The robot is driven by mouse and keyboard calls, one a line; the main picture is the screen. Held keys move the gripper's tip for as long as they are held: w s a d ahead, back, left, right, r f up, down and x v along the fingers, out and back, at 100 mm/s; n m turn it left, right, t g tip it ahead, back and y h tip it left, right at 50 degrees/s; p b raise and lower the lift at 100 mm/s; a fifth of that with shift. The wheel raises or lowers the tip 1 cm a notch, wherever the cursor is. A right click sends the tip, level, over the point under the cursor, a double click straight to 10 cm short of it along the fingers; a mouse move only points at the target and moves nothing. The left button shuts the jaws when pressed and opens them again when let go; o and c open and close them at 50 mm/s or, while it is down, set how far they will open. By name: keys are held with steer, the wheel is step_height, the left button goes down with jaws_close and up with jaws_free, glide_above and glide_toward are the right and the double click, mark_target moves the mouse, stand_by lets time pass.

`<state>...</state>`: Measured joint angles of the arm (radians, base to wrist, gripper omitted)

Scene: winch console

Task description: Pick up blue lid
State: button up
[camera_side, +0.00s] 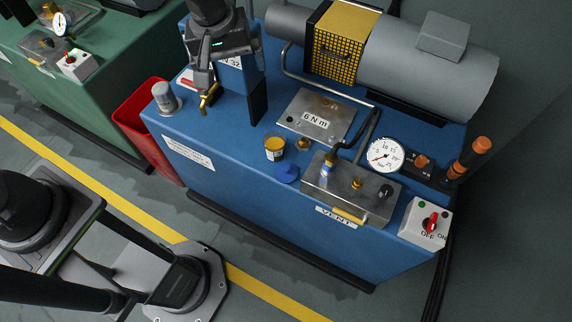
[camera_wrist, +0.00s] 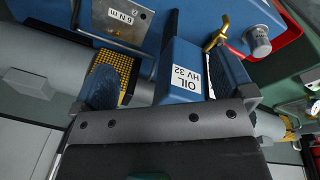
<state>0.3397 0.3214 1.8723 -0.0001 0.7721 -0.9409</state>
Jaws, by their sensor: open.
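The blue lid (camera_side: 286,172) lies flat on the blue console top near its front edge in the side view. It is just in front of a small jar (camera_side: 274,149) with amber contents. My gripper (camera_side: 212,72) is open and empty, above the console's left part, close to the oil box (camera_side: 231,75) and a brass spout (camera_side: 209,97). It is well to the left of the lid and higher, and apart from it. In the wrist view my open fingers (camera_wrist: 166,85) frame the labelled oil box; the lid does not show there.
Right of the lid stands a metal valve block (camera_side: 325,183) with a black hose and a gauge (camera_side: 385,156). A 6 N m plate (camera_side: 320,115) lies behind. A grey cap (camera_side: 166,98) stands at the left corner. The console top left of the jar is clear.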

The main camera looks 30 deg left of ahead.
steer(key=w+d+f+n+g, duration=0.1)
steer(key=d+f+n, duration=0.1)
steer(key=d+f, duration=0.45)
steer(key=w+d+f+n+g, duration=0.1)
steer(key=d+f, duration=0.2)
steer(key=f, duration=0.7)
glide_above(285, 166)
steer(key=shift+n+y, duration=0.3)
steer(key=shift+n, duration=0.1)
step_height(285, 166, down, 9)
steer(key=shift+s+f, duration=0.1)
steer(key=shift+f, duration=3.25)
steer(key=shift+c, duration=0.3)
steer(key=c, duration=0.9)
